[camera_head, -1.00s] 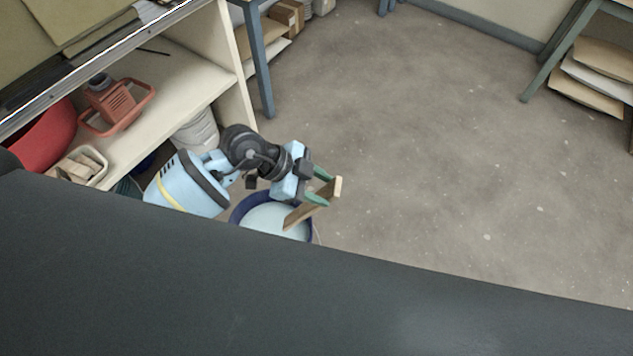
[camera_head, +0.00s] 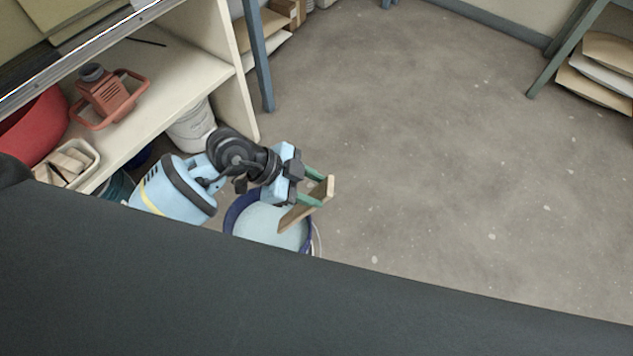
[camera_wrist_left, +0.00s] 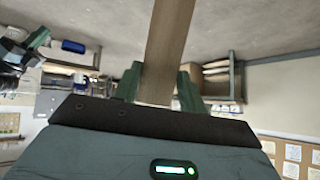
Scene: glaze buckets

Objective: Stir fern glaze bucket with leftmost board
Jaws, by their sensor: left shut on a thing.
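A wooden board (camera_head: 301,213) is held between the green fingers of my left gripper (camera_head: 318,188). It slants down to the left, its lower end at the pale blue glaze in a dark blue bucket (camera_head: 236,208). I cannot tell how deep the board goes, if it goes in at all. In the left wrist view the board (camera_wrist_left: 166,45) runs up from between the two fingers (camera_wrist_left: 158,88). The bucket stands on the floor, its near side hidden by my dark body. No fern label shows on it. My right gripper is not clearly in view.
A white bucket (camera_head: 192,129) stands under a cream shelf (camera_head: 185,85) at the left. The shelf holds a red tool (camera_head: 108,98), a red bowl (camera_head: 38,135) and a tray of blocks (camera_head: 88,152). A blue table leg (camera_head: 259,60) stands behind. The floor at the right is clear.

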